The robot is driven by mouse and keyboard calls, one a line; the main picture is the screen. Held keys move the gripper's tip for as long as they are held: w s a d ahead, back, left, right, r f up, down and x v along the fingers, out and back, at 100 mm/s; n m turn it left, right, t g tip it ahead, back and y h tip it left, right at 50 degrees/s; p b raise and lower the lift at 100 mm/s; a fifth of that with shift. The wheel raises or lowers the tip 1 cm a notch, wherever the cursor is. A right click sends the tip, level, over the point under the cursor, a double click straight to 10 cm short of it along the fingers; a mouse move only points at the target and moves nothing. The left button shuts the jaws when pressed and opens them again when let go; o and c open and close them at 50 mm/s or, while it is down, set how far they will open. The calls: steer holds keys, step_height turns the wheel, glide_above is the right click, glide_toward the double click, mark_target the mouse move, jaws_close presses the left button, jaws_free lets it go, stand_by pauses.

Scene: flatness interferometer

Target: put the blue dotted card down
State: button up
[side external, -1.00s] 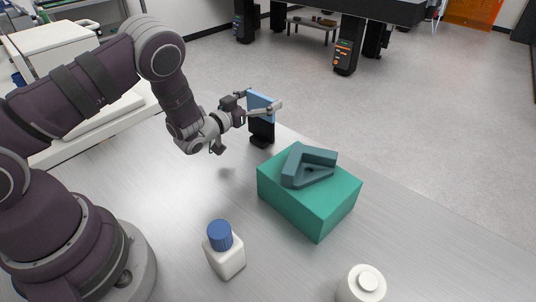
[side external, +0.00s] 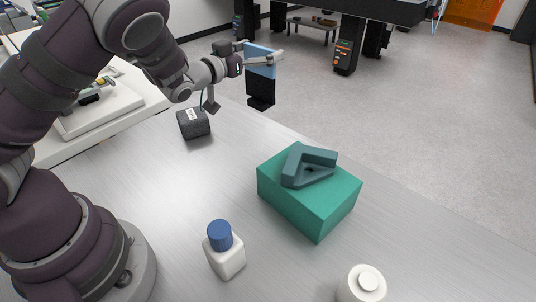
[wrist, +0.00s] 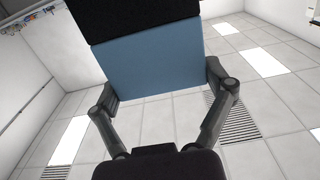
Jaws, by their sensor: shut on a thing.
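The blue card (side external: 261,64) is upright in my gripper (side external: 262,53), with a black lower part and a wider black foot (side external: 261,102) below it. The foot shows against the floor past the table's far edge, apart from the tabletop. In the wrist view the card's plain blue face (wrist: 152,68) fills the space between the fingers of my gripper (wrist: 165,88), with the black part above it in the picture. The fingers are shut on its sides. I see no dots on the faces in view.
A dark grey block (side external: 194,124) with a white label stands on the metal table (side external: 130,170) below my wrist. A teal box (side external: 318,205) carries a dark angled bracket (side external: 296,165). A white bottle with a blue cap (side external: 224,252) and a white cylinder (side external: 361,286) stand nearer.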

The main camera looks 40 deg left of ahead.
step_height(320, 180, up, 10)
steer(key=shift+r, duration=0.1)
steer(key=shift+a+r, duration=0.1)
steer(key=shift+r, duration=0.2)
steer(key=s+a+f+n+g+y, duration=0.3)
steer(key=s+a+n+y, duration=0.15)
steer(key=a+y, duration=0.25)
steer(key=s+a+f+n+g+y, duration=0.2)
steer(key=s+a+f+n+y, duration=0.15)
steer(key=a+n+y, duration=0.2)
steer(key=s+a+r+n+g+y, duration=0.3)
steer(key=s+n+g, duration=0.1)
steer(key=s+g, duration=0.35)
steer(key=s+a+r+n+g+y, duration=0.2)
steer(key=s+r+n+g+y, duration=0.15)
steer(key=s+g, duration=0.4)
step_height(320, 180, down, 21)
steer(key=t+h, duration=0.1)
steer(key=t, duration=0.1)
steer(key=shift+s+r, duration=0.15)
steer(key=shift+s, duration=0.25)
steer(key=shift+n, duration=0.25)
